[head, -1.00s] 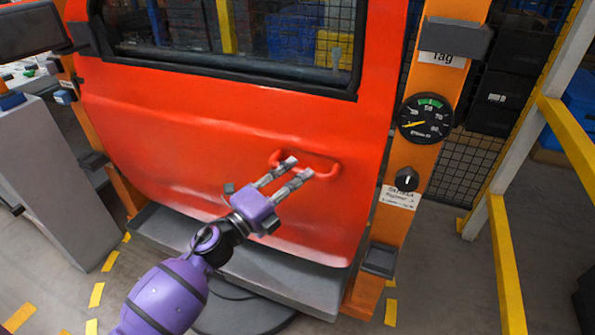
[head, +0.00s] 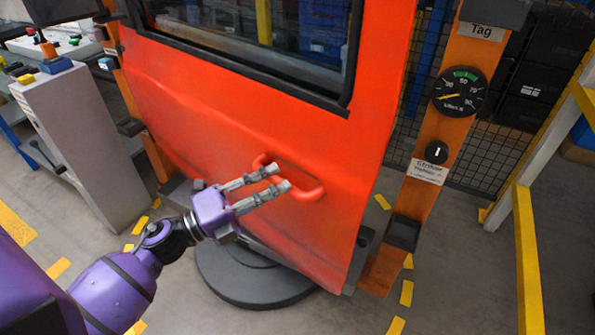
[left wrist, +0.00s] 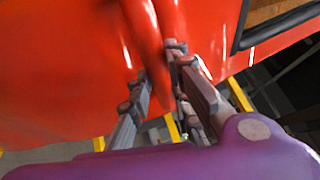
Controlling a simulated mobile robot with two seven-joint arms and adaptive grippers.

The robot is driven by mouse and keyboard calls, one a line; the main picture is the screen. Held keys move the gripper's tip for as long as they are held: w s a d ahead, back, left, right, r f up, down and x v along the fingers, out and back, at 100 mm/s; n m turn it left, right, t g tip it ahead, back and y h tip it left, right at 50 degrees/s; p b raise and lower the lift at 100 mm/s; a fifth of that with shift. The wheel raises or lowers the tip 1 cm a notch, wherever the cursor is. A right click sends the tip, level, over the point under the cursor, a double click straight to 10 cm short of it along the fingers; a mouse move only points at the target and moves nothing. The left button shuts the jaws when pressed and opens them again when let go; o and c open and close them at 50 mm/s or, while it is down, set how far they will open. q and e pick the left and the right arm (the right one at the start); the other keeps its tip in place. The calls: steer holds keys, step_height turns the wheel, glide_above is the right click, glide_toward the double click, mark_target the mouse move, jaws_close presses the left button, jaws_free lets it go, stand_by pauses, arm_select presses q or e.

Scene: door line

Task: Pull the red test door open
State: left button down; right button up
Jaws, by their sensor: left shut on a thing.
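The red test door (head: 240,110) with a dark-framed window fills the middle of the head view. Its right edge stands away from the orange post (head: 437,130), with a gap showing floor between them. The red loop handle (head: 309,188) sits low on the door near that edge. My left gripper (head: 279,178) is shut on the handle. In the left wrist view, the fingers (left wrist: 155,75) are on either side of the red handle bar (left wrist: 172,40), and the purple palm is close behind. My right gripper is in neither view.
A dial gauge (head: 459,92) and a black knob (head: 436,152) are on the post. A round dark base (head: 250,275) is on the floor below the door. A grey cabinet (head: 85,145) stands at left. A yellow rail (head: 527,260) stands at right.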

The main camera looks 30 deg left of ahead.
arm_select(q)
steer(key=s+a, duration=0.3)
steer(key=s, duration=0.3)
steer(key=s+a+m+g+h+b, duration=0.1)
steer(key=s+a, duration=0.2)
steer(key=s, duration=0.3)
steer(key=s+a, duration=0.4)
steer(key=s, duration=0.3)
steer(key=shift+f+g+h+b, duration=0.2)
steer(key=shift+g+h+b, duration=0.1)
steer(key=shift+g+b, duration=0.1)
steer(key=c, duration=1.6)
jaws_free()
steer(key=shift+m, duration=0.3)
steer(key=shift+r, duration=0.15)
steer(key=v, duration=1.2)
steer(key=o, duration=0.6)
steer(key=shift+c, duration=0.2)
